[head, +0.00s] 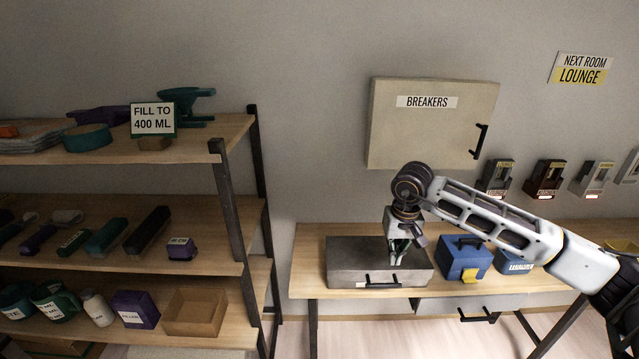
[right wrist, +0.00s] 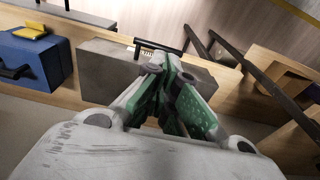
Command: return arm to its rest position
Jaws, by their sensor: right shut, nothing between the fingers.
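My right arm comes in from the right in the head view. Its gripper (head: 398,252) points down over the grey box (head: 345,262) on the wooden table. In the right wrist view the gripper (right wrist: 163,62) has its green-padded fingers together, with nothing between them. The grey box (right wrist: 100,72) with its black handle lies just beyond the fingers there; whether they touch it I cannot tell. My left gripper is in neither view.
A blue box (head: 462,258) stands right of the grey box on the table (head: 309,250). A breakers panel (head: 425,135) hangs on the wall behind. Several switches line the wall at right. A loaded shelf (head: 200,140) fills the left.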

